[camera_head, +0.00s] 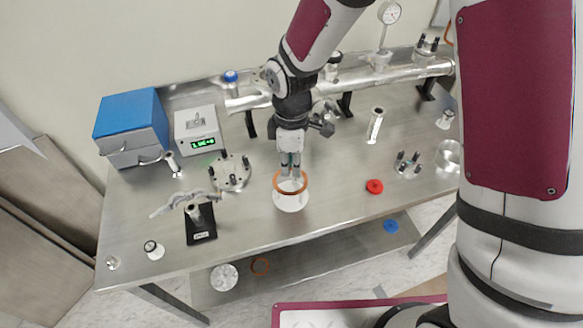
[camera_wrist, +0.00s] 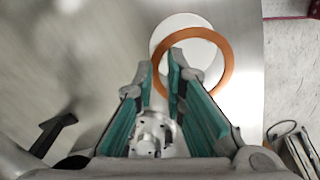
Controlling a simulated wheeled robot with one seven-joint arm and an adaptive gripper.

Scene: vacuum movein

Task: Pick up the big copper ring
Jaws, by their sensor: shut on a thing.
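The big copper ring (camera_head: 275,183) is at the front middle of the steel bench, over a white disc (camera_head: 291,205). My gripper (camera_head: 290,174) points down and is shut on the back part of the ring's rim. In the wrist view the ring (camera_wrist: 230,62) reaches out from between the fingertips (camera_wrist: 161,78), and the white disc (camera_wrist: 187,45) shows through and beside it. The ring sits offset from the disc and looks slightly raised, but the gap is hard to tell. The gripped part of the rim is partly hidden by the fingers.
A flange with upright bolts (camera_head: 231,174) and a black stand (camera_head: 200,228) are to the left. A red cap (camera_head: 374,186) lies to the right. A long metal tube (camera_head: 390,78) runs along the back.

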